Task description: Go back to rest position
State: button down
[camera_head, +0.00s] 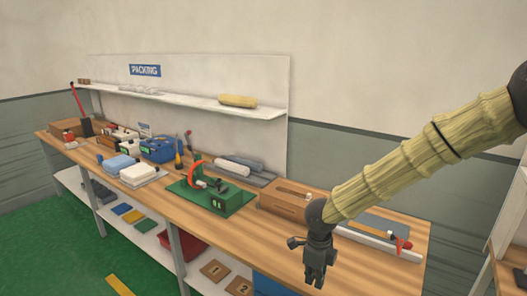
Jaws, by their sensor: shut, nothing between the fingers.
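My gripper (315,272) hangs at the end of my arm, low and right of centre in the head view. It points down, in front of the right part of the wooden workbench (408,252). Its fingers are dark and close together, with nothing seen between them. My arm comes in from the right edge. A mattress cannot be made out for certain.
On the bench are a green machine (226,200), a wooden box (284,200), a white folded block (138,173) and a blue case (158,148). A shelf (180,97) holds a yellow roll (237,101).

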jog(key=s+d+f+n+t+h+b, duration=0.1)
jog(key=s+d+f+n, duration=0.25)
jog(key=f, duration=0.45)
jog(key=s+d+f+n+h+b, duration=0.1)
jog(key=s+d+f+n, duration=0.2)
jog(key=s+f+n, duration=0.35)
jog(key=s+d+f+n+t+h+b, duration=0.1)
jog(key=s+d+f+n, duration=0.15)
jog(key=f, duration=0.65)
jog(key=s+f+n+g+y+b, duration=0.1)
jog(key=s+f+n, duration=0.4)
jog(key=s, duration=0.6)
jog(key=s+f+n+g+y+b, duration=0.1)
jog(key=s+f+n, duration=0.4)
jog(key=s, duration=0.6)
jog(key=shift+s+a+n+y, duration=0.25)
jog(key=shift+a+n+y, duration=0.1)
jog(key=shift+n+y, duration=0.35)
